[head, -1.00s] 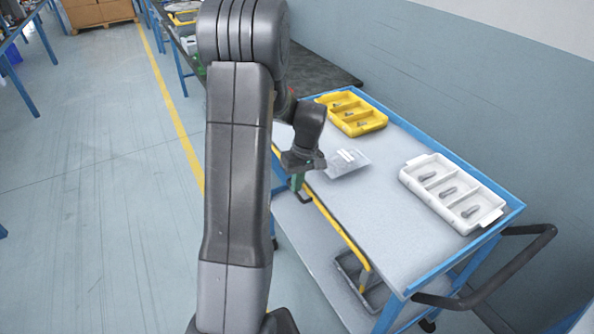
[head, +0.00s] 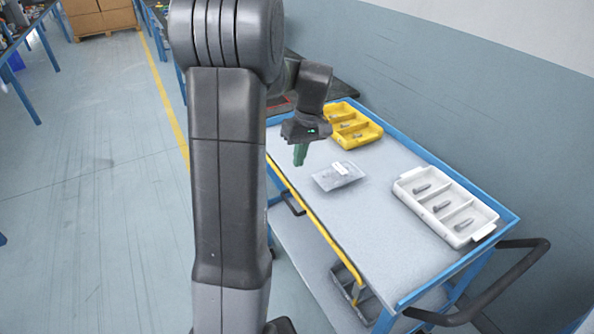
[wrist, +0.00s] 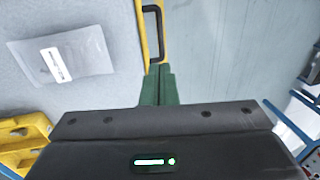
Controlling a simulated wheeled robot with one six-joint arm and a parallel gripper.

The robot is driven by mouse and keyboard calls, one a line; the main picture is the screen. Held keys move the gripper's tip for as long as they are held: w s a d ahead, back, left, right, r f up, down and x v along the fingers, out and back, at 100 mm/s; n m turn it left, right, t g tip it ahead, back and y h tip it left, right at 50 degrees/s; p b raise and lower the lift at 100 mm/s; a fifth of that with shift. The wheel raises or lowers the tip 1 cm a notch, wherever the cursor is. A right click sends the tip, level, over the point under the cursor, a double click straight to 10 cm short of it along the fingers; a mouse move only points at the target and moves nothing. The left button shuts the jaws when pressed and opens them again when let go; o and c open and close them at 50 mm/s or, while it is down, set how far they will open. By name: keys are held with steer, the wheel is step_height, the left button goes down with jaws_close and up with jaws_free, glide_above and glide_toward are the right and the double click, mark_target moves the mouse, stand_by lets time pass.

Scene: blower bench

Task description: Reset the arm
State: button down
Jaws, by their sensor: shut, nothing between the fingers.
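My gripper (head: 299,155) hangs above the left edge of the blue-framed cart, pointing down, with green fingers. In the wrist view its fingers (wrist: 159,84) are together with nothing between them. The cart's grey top (head: 375,205) lies below and to the right of it. A clear bag with a white label (head: 338,177) lies on the cart top, to the right of the gripper and apart from it. The bag also shows at the upper left of the wrist view (wrist: 64,56).
A yellow tray (head: 362,139) with small parts stands at the cart's far end. A white three-compartment tray (head: 404,184) with bolts stands on the right side. A dark handle (head: 490,300) sticks out at the near right. The floor (head: 100,190) on the left is clear.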

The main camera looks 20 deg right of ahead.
steer(key=shift+r, duration=0.3)
steer(key=shift+f, duration=0.1)
